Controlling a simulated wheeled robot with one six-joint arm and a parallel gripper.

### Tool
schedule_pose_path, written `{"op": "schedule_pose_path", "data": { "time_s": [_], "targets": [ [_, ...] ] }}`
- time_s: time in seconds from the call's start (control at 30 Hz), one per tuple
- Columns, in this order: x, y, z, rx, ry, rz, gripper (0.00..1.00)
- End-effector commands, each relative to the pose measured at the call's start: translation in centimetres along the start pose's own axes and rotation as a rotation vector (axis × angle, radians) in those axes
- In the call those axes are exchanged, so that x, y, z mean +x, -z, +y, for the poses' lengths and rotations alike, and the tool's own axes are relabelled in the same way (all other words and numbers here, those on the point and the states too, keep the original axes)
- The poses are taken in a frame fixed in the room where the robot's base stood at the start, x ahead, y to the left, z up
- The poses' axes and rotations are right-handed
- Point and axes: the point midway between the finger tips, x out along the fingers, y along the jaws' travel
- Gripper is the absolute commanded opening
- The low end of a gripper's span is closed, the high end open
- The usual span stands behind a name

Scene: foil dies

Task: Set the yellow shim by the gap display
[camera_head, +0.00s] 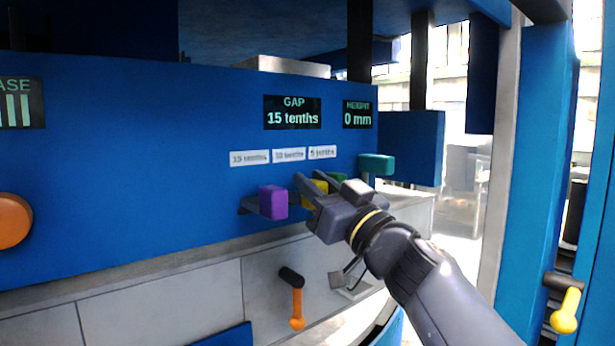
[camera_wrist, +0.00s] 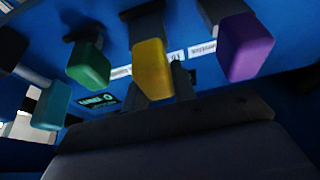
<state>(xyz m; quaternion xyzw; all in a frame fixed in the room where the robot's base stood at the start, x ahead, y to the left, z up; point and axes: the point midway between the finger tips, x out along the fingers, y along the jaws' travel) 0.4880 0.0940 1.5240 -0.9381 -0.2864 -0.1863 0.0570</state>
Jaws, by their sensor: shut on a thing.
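The gap display (camera_head: 292,112) on the blue panel reads "15 tenths". The yellow shim (camera_head: 320,187) is a small block-shaped knob on the panel, mostly hidden behind my gripper (camera_head: 316,190) in the head view. In the wrist view the yellow shim (camera_wrist: 152,68) shows in front of my gripper's dark body, with the jaws partly hidden behind it. My gripper is shut on the yellow shim. A purple shim (camera_head: 272,202) sticks out to its left, and a green shim (camera_head: 340,178) is partly hidden to its right.
Three white labels in a row, around the middle one (camera_head: 289,155), sit above the shims. A height display (camera_head: 357,114) reads "0 mm". A teal knob (camera_head: 376,163) sits at the panel's right end. An orange lever (camera_head: 297,305) hangs below, and a yellow lever (camera_head: 566,312) is far right.

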Motion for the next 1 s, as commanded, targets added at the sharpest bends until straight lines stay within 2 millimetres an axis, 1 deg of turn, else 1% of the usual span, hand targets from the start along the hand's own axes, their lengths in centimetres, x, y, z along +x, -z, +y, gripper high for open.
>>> {"op": "schedule_pose_path", "data": {
  "time_s": [0.03,0.27,0.3,0.53,0.83,0.93,1.0],
  "targets": [
    [-0.2,0.2,0.0,0.001,-0.001,0.0,0.0],
    [-0.2,0.1,0.0,0.0,0.0,0.001,0.0],
    [-0.2,0.1,0.0,0.0,0.0,0.001,0.28],
    [-0.2,0.1,0.0,0.0,0.0,0.002,0.46],
    [-0.5,0.1,0.0,-0.001,-0.001,0.002,0.47],
    [-1.5,0.1,0.1,-0.003,-0.004,0.003,0.47],
    [-2.7,0.1,0.1,-0.004,-0.003,0.003,0.47]
  ]
}}
